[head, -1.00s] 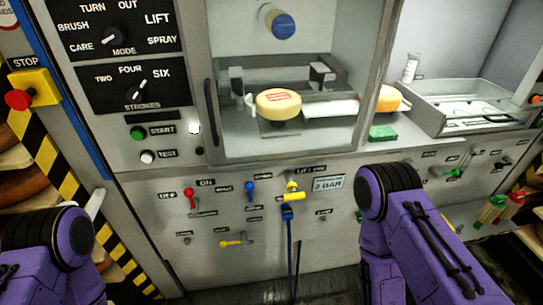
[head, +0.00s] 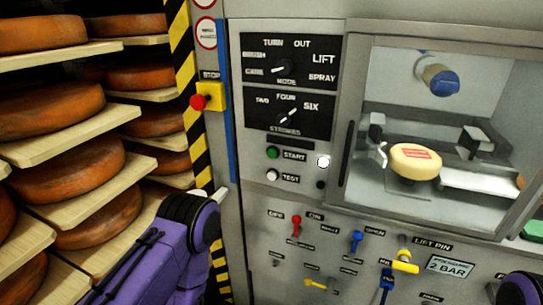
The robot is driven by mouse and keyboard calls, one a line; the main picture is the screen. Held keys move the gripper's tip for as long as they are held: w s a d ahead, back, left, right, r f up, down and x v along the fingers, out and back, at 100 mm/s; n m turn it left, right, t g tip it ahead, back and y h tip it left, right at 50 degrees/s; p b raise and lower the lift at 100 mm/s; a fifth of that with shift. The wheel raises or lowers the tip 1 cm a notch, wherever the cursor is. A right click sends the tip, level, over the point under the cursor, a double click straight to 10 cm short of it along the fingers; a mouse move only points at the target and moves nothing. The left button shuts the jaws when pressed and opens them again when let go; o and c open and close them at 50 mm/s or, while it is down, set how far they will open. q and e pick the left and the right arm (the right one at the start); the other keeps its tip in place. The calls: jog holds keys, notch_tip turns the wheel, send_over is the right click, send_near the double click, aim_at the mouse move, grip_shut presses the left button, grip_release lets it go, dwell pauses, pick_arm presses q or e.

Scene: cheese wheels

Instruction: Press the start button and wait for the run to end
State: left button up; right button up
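The green start button (head: 272,153) is on the grey machine's front panel, beside its START label. A white test button (head: 272,175) sits just below it. A white round lamp or button (head: 323,161) is to the right of the START label. Only a bit of my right arm shows at the bottom right corner. Neither gripper's fingers are visible.
A red stop button on a yellow box (head: 201,101) is left of the panel. Mode (head: 286,68) and strokes (head: 288,118) knobs are above the start button. Coloured valves, such as a red one (head: 296,225) and a blue one (head: 356,241), are below. Shelves of cheese wheels (head: 64,114) fill the left.

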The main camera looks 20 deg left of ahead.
pick_arm(q)
grip_shut()
dwell(1.5)
